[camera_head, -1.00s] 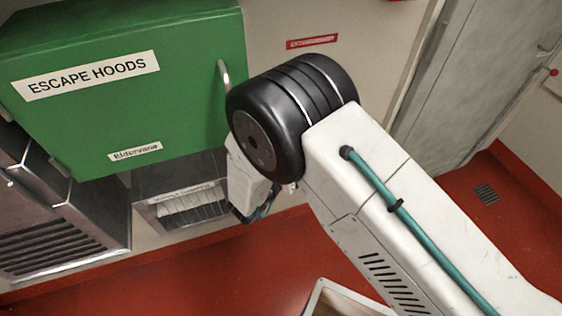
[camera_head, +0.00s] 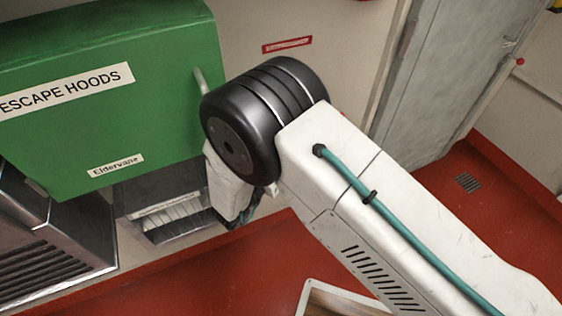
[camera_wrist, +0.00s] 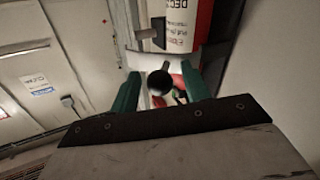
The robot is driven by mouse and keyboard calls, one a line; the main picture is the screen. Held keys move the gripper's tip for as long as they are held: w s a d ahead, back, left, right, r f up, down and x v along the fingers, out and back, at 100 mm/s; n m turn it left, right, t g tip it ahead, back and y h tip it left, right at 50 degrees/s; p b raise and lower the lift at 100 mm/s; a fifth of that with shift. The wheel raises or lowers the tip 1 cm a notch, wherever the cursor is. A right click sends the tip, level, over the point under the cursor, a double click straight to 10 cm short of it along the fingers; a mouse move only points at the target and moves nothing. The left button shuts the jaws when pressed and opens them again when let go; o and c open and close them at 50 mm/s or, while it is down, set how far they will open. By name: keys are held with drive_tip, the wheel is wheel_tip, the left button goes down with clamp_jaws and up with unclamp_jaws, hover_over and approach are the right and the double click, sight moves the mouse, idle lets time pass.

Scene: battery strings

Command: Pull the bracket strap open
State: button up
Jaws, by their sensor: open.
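In the wrist view, a red cylinder (camera_wrist: 203,28) with a white printed label lies at the top, cut off by the picture edge. A grey latch-like piece with a dark block (camera_wrist: 157,33) sits just left of it; I cannot tell for sure that it is the bracket strap. My gripper (camera_wrist: 161,73) is open, with its two teal fingers apart below the cylinder. A dark round end (camera_wrist: 160,83) and small red parts show between the fingers; I see no grip on them. In the head view, my arm hides the fingers and the cylinder.
In the head view, a green cabinet (camera_head: 110,130) marked ESCAPE HOODS hangs at the left, above metal units (camera_head: 50,245). A grey door (camera_head: 440,80) stands at the right. A pale-rimmed tray or box (camera_head: 306,298) shows at the bottom. Red floor (camera_head: 220,275) is open between.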

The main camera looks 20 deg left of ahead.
drive_tip(key=v, duration=0.7)
drive_tip(key=shift+s, duration=0.3)
drive_tip(key=shift+a, duration=0.1)
drive_tip(key=shift+c, duration=0.4)
